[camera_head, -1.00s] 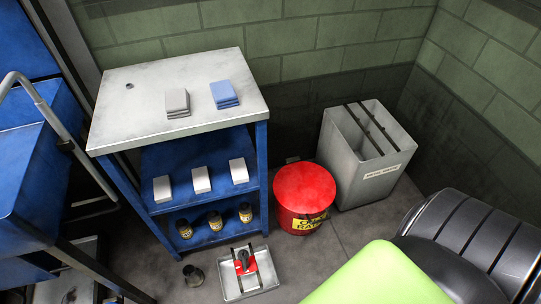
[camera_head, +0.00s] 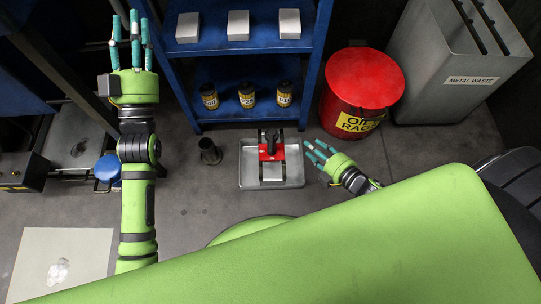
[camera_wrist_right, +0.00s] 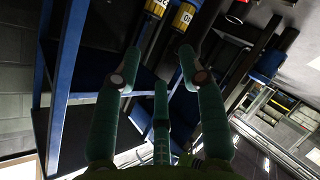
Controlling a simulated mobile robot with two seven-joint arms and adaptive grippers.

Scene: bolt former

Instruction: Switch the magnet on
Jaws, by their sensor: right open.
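A red device with a black knob (camera_head: 271,146), which looks like the magnet, stands in a shallow grey metal tray (camera_head: 246,180) on the floor. A light grey block lies in front of it in the tray. My right gripper (camera_head: 317,152) is open and empty, just right of the tray and apart from the device. Its spread fingers also show in the right wrist view (camera_wrist_right: 155,80). My left gripper (camera_head: 130,30) is open and empty at the upper left, far from the tray, fingers pointing up the picture.
A blue shelf unit (camera_head: 322,45) with white boxes and yellow-labelled bottles (camera_head: 247,95) stands behind the tray. A red oily-rags bin (camera_head: 360,82) and grey metal-waste bin (camera_head: 430,100) stand to its right. A small dark cup (camera_head: 209,151) stands left of the tray.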

